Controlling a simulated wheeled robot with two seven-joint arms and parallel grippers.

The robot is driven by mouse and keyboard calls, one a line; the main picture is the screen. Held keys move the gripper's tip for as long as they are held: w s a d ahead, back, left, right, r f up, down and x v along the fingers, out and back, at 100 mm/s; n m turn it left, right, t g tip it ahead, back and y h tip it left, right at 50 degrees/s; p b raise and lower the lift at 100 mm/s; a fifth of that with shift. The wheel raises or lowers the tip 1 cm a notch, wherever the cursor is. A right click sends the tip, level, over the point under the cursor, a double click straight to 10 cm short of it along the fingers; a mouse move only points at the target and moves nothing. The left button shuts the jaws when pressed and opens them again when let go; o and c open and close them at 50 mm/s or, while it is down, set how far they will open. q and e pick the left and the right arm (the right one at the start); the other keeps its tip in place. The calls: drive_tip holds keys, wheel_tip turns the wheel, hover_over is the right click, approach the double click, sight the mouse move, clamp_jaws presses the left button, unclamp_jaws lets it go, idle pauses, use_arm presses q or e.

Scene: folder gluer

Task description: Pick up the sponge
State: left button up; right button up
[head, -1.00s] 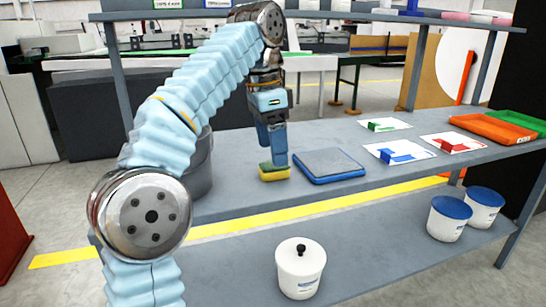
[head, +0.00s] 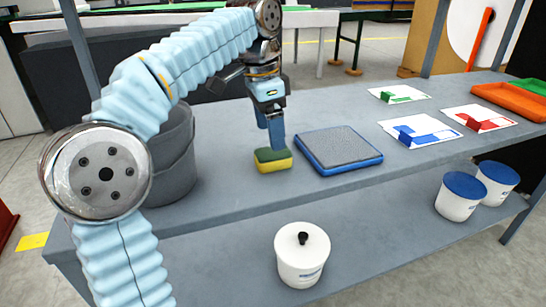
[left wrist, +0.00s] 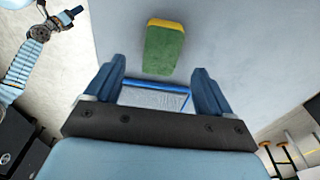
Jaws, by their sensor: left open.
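The sponge (head: 273,160), green on top and yellow below, lies on the grey table shelf in the head view. In the left wrist view the sponge (left wrist: 164,48) shows beyond the fingertips, between their lines and apart from them. My left gripper (head: 276,142) points down just above or behind the sponge; its fingertips look close to the sponge's top in the head view. In the left wrist view the left gripper (left wrist: 162,80) has its two blue fingers wide apart with nothing between them.
A blue-edged grey pad (head: 338,148) lies just right of the sponge. A grey bucket (head: 172,160) stands to the left. Cards (head: 419,131) and an orange tray (head: 508,100) lie further right. White tubs (head: 302,258) stand on the lower shelf.

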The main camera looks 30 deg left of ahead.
sight(273, 158)
use_arm(q)
drive_tip(key=f, duration=0.6)
drive_tip(key=shift+w+d+f, duration=0.15)
drive_tip(key=shift+w+f, duration=0.05)
drive_tip(key=shift+w, duration=0.15)
drive_tip(key=c, duration=1)
